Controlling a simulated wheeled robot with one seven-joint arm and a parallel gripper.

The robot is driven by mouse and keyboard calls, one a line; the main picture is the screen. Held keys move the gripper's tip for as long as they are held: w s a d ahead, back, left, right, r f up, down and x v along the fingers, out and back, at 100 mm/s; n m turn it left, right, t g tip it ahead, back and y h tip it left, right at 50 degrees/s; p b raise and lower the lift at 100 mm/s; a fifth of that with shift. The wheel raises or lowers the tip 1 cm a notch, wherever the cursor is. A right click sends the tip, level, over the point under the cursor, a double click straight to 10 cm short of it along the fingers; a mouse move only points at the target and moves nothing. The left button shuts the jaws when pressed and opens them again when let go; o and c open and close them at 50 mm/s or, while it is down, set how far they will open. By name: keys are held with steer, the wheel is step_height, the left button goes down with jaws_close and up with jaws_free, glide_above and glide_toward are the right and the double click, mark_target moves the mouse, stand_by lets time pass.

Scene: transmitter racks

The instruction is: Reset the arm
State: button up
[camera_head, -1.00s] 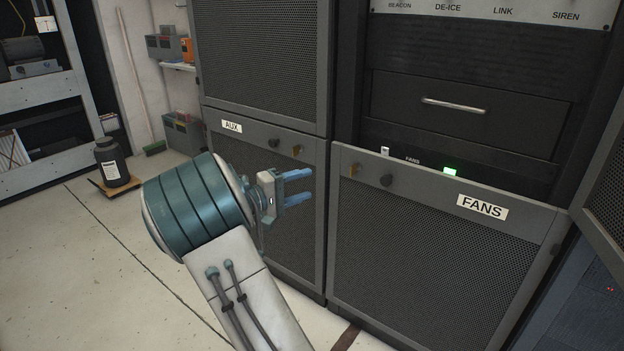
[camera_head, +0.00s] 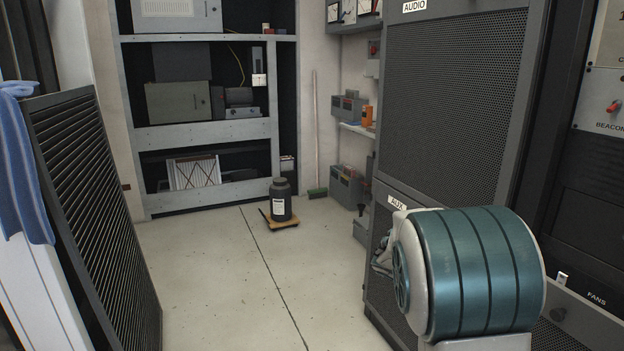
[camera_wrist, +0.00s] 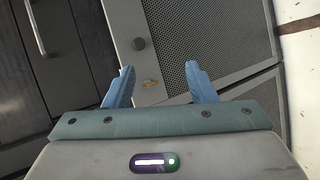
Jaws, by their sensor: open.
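My gripper (camera_wrist: 160,85) shows in the wrist view with its two blue fingers spread apart and nothing between them. Beyond the fingers is a grey cabinet door with a dark round knob and a small brass latch (camera_wrist: 151,84). In the head view my arm's large teal-banded joint (camera_head: 472,272) fills the lower right, in front of the AUX cabinet (camera_head: 392,318). The fingers are mostly hidden behind that joint in the head view.
A dark jar (camera_head: 280,200) stands on a small wooden dolly on the floor. Shelving (camera_head: 205,133) lines the back wall. A black louvred panel (camera_head: 95,210) leans at left. The AUDIO cabinet door (camera_head: 455,100) rises at right. The middle floor is clear.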

steer(key=s+a+r+t+y+p, duration=0.2)
steer(key=s+a+r+y+p, duration=0.4)
steer(key=s+a+r+p, duration=0.3)
steer(key=s+a+r+t+y+p, duration=0.2)
steer(key=s+a+r+y+p, duration=0.4)
steer(key=r+p, duration=0.9)
steer(key=s+a, duration=0.3)
steer(key=a, duration=0.1)
steer(key=shift+r+n, duration=0.15)
steer(key=shift+n, duration=0.25)
steer(key=c, duration=0.3)
steer(key=shift+d, duration=0.15)
